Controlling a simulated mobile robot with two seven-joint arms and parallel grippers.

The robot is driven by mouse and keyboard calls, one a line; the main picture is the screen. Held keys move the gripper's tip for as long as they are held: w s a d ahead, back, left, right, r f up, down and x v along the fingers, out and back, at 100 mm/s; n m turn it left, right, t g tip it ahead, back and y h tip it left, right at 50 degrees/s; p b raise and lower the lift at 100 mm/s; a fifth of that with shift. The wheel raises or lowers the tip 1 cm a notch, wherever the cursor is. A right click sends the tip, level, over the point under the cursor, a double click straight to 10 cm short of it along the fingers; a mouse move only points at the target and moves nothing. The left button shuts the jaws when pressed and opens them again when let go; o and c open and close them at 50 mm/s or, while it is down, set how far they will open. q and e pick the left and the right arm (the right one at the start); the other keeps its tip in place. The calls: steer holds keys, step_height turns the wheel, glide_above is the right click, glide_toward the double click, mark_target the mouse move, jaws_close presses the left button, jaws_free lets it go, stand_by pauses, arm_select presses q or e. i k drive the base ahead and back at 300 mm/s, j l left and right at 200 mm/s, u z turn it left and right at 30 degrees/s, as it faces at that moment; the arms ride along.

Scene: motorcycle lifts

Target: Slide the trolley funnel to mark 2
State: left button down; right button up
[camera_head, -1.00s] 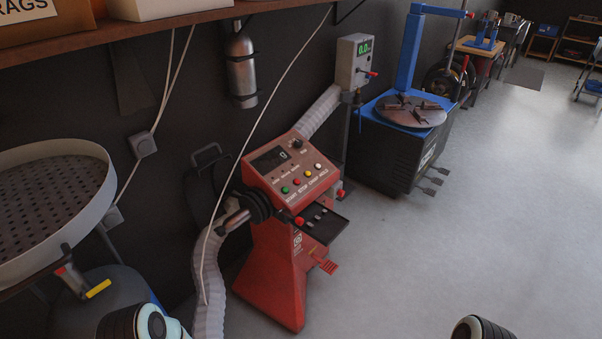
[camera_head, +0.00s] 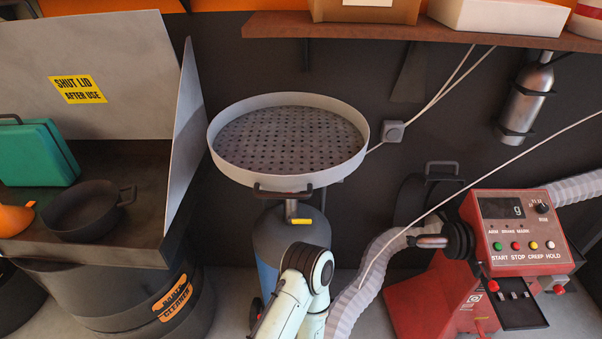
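A wide round pan with a pale rim (camera_head: 362,150) and a dark perforated plate stands in the middle of the head view. It looks like the trolley funnel. It sits above a grey-blue tank (camera_head: 268,235), with a dark handle (camera_head: 283,192) at its front rim and a yellow lever (camera_head: 305,221) below. No numbered mark shows. One of my pale arm links rises from the bottom edge in front of the tank and hides part of it. Neither gripper's fingers are in view.
At right a red control machine (camera_head: 522,240) and a grey hose (camera_head: 352,300) stand close.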

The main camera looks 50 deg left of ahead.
mark_target(278, 142)
steer(key=u, duration=1.85)
